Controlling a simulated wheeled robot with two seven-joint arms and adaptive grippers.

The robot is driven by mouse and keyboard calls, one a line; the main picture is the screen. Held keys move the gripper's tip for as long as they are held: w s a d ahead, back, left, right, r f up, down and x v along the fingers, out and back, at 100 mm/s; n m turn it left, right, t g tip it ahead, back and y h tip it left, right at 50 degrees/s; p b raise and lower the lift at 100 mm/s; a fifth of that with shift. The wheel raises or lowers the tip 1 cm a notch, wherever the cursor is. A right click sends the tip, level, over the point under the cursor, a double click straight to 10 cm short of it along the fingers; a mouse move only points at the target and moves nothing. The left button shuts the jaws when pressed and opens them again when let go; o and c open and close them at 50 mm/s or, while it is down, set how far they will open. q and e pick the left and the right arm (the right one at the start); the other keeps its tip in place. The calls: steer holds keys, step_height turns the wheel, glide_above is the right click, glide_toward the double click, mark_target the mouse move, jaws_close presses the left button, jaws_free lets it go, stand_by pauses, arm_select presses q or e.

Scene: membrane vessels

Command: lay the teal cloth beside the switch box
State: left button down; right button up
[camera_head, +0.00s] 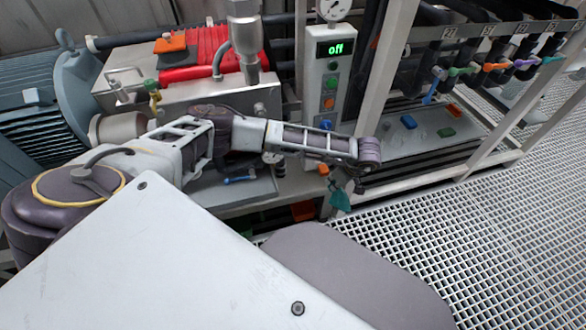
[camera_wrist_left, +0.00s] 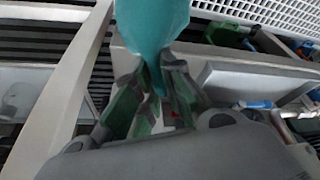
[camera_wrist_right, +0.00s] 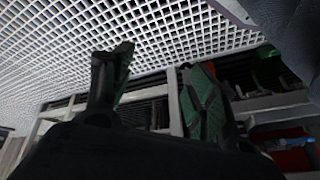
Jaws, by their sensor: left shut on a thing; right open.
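The teal cloth (camera_head: 340,199) hangs from my left gripper (camera_head: 348,184) in the head view, in front of the rack's near post. In the left wrist view the cloth (camera_wrist_left: 152,35) is pinched between the green-padded fingers of my left gripper (camera_wrist_left: 157,95). The switch box (camera_head: 329,85) is a tall pale box with a green "off" display and several coloured buttons. It stands upright behind my left forearm, which hides its lower part. My right gripper (camera_wrist_right: 152,90) shows in the right wrist view, with its fingers apart and nothing between them.
A tray (camera_head: 380,146) with blue and green items lies right of the switch box. A red case (camera_head: 205,55) and steel housing (camera_head: 200,100) stand left of it. The rack post (camera_head: 385,65) is close by. White floor grating (camera_head: 470,230) is clear at right.

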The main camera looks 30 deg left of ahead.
arm_select(q)
steer(key=shift+n+g, duration=0.3)
steer(key=shift+n, duration=0.5)
steer(key=shift+f+b, duration=1.55)
steer(key=shift+f, duration=0.65)
arm_select(e)
steer(key=shift+a+r, duration=0.2)
steer(key=shift+r, duration=1.05)
arm_select(q)
steer(key=shift+a, duration=0.2)
steer(key=w+a+f+b, duration=0.1)
steer(key=a+b, duration=0.1)
steer(key=a, duration=0.6)
steer(key=w+a+f+b, duration=0.1)
steer(key=a+f+b, duration=0.1)
steer(key=a, duration=0.7)
steer(key=shift+a+f+b, duration=0.25)
steer(key=shift+a+b, duration=0.05)
steer(key=shift+b, duration=0.35)
arm_select(e)
step_height(320, 180, down, 10)
steer(key=a+t+y, duration=0.1)
steer(key=a+t, duration=0.1)
steer(key=shift+r+m+y, duration=0.25)
steer(key=shift+m+y, duration=0.05)
